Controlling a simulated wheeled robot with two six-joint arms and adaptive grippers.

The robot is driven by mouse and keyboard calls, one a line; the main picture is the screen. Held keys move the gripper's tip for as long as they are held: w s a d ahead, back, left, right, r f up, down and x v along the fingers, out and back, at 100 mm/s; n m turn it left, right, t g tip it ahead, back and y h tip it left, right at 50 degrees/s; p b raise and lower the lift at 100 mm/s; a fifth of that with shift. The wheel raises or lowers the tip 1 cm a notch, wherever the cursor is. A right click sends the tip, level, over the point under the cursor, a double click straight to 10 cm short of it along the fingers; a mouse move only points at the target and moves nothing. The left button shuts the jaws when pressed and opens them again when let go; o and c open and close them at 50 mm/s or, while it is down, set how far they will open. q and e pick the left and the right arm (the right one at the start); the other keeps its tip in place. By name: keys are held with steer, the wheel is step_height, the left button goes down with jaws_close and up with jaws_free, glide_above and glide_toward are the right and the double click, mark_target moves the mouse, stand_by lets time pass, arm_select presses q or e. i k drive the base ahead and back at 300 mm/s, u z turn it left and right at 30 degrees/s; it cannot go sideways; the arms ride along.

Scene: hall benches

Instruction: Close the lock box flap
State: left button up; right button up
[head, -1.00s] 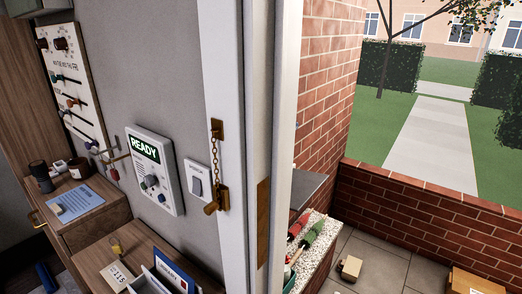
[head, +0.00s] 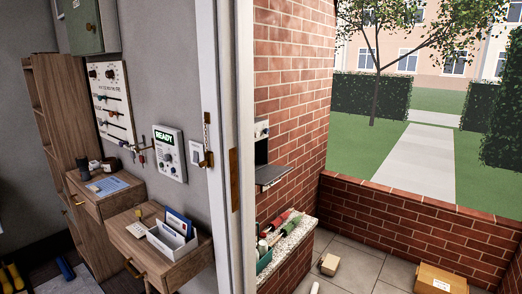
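A lock box (head: 262,130) is mounted on the outside brick wall, just right of the door frame. Its front is light grey with a small dark detail, and a dark opening shows below. The grey flap (head: 272,175) is down, sticking out roughly level from the box's lower edge. The door frame hides the left part of the box and flap. Neither of my grippers is in view.
The white door frame (head: 213,80) stands between me and the box. Below the flap, a stone ledge (head: 296,232) holds red and green-handled tools. A parcel (head: 440,280) and a small block (head: 329,264) lie on the paving. A desk with a letter holder (head: 172,240) stands left.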

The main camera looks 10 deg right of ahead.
mark_target(263, 177)
steer(key=z, duration=0.7)
steer(key=i, duration=1.6)
steer(key=u, duration=2.15)
steer(key=k, duration=0.6)
steer(key=u, duration=0.05)
